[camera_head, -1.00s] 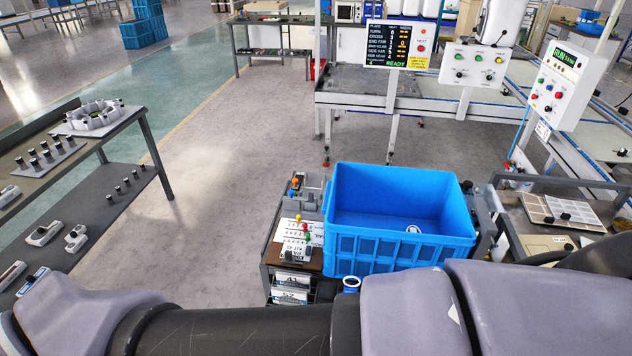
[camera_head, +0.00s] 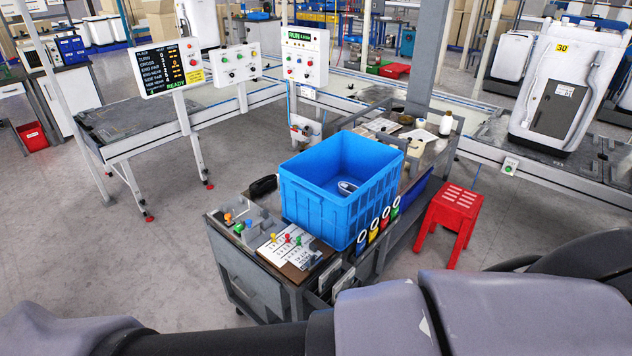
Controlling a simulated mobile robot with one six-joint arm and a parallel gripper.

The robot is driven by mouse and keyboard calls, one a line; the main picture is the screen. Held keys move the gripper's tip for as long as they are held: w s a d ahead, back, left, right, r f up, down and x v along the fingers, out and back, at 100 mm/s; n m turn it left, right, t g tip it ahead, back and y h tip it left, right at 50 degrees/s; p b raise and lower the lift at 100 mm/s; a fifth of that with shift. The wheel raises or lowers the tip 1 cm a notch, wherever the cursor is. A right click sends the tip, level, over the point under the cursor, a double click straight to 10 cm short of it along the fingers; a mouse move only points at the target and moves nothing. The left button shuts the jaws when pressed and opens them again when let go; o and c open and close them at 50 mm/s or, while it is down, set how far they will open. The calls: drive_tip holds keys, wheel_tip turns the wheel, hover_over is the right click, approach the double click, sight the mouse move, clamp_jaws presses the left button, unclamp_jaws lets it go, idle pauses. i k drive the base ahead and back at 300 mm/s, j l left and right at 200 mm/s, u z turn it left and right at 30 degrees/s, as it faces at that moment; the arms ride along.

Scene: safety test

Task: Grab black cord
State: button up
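I cannot clearly make out a black cord. A small black object (camera_head: 263,186) lies on the grey cart (camera_head: 240,275), left of the blue bin; it is too small to tell whether it is a cord. The blue bin (camera_head: 318,212) stands on the cart and holds a whitish rounded item (camera_head: 347,187); part of its floor is hidden by its walls. My gripper is not in view; only links of my arm cross the bottom of the picture.
A red stool (camera_head: 452,215) stands right of the cart. A workbench with bottles (camera_head: 446,124) is behind the bin. A grey table (camera_head: 135,115) and control panels (camera_head: 304,58) are at the back.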

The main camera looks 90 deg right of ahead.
sight(254, 188)
drive_tip(key=i+l+z, duration=0.25)
drive_tip(key=z, duration=0.2)
drive_tip(key=i+l+z, duration=0.15)
drive_tip(key=i+z, duration=0.15)
drive_tip(key=z, duration=0.15)
drive_tip(key=i+z, duration=0.35)
drive_tip(key=z, duration=0.15)
drive_tip(key=i+z, duration=0.3)
drive_tip(key=z, duration=0.15)
drive_tip(key=i+j+z, duration=0.2)
drive_tip(key=z, duration=0.25)
drive_tip(key=i+j+z, duration=0.3)
drive_tip(key=z, duration=0.15)
drive_tip(key=i+j+z, duration=0.25)
drive_tip(key=j+z, duration=0.25)
drive_tip(key=i+l+z, duration=0.1)
drive_tip(key=i+z, duration=0.5)
drive_tip(key=z, duration=0.15)
